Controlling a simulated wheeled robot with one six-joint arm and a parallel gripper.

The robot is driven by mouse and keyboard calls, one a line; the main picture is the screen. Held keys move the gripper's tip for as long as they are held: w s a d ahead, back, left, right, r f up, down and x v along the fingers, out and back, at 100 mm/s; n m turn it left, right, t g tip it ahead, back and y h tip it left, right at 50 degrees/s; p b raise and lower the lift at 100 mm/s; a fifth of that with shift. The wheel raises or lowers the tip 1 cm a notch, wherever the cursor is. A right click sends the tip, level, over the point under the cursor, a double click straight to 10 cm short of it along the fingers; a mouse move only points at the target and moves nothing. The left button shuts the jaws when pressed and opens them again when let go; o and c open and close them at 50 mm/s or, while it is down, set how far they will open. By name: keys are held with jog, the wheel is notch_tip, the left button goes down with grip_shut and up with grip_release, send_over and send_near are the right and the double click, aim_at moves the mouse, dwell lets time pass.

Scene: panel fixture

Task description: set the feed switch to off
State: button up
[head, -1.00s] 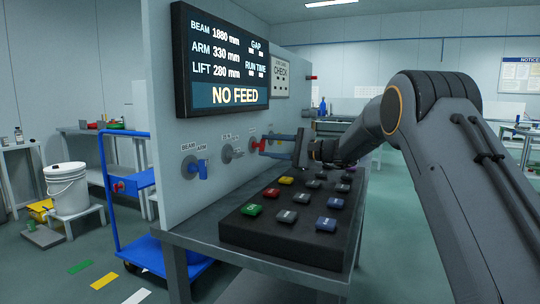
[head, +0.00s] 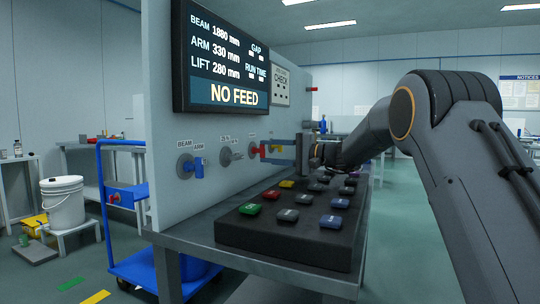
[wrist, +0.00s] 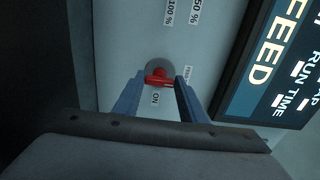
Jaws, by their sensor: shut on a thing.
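The feed switch is a small red handle on a grey round plate (wrist: 158,68). In the wrist view the red handle (wrist: 158,81) lies between my two blue fingers, crosswise from one to the other. An ON label (wrist: 155,97) and a FEED label (wrist: 187,73) sit beside the plate. In the head view the red switch (head: 255,149) is on the upright panel, with my gripper (head: 268,149) reaching it from the right, shut on it. The fingers partly hide the switch. The display (head: 222,55) reads NO FEED.
A blue BEAM/ARM switch (head: 198,167) and a grey knob (head: 227,156) are left of the red switch. A black keypad (head: 285,245) with several coloured buttons lies below my gripper. A blue cart (head: 115,195) and a white bucket (head: 62,203) stand left.

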jog(key=o, duration=1.1)
jog(key=shift+c, duration=0.2)
jog(key=shift+p+v, duration=0.7)
jog(key=shift+v, duration=3.25)
